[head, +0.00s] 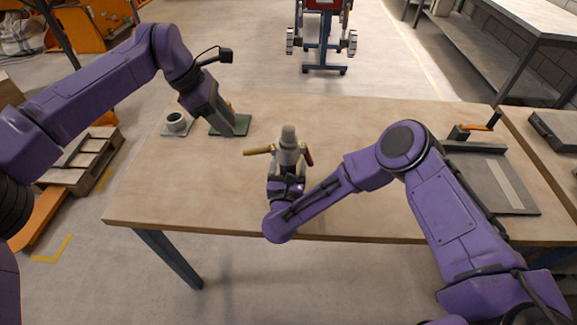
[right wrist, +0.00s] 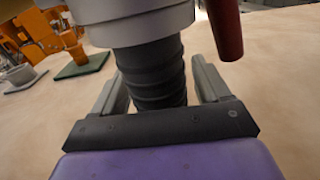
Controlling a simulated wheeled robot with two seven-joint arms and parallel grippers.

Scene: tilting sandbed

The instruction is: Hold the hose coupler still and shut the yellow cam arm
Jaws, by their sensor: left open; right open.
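The hose coupler (head: 288,148) stands upright near the front middle of the table, pale grey. Its yellow cam arm (head: 257,151) sticks out to the left, roughly level. A red cam arm (head: 309,158) hangs down on its right side, also in the right wrist view (right wrist: 226,28). In that view a black ribbed hose (right wrist: 155,78) runs below the coupler body (right wrist: 135,18). My right gripper (right wrist: 158,70) is open, with its fingers on either side of the hose. My left gripper (head: 231,130) is open, over a green pad (head: 243,123), away from the coupler.
A cup-like grey part (head: 176,121) stands on a small plate at the table's left. A grey tray-like panel (head: 495,180) and an orange-handled clamp (head: 480,126) are at the right. The wooden tabletop (head: 350,118) is clear behind the coupler.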

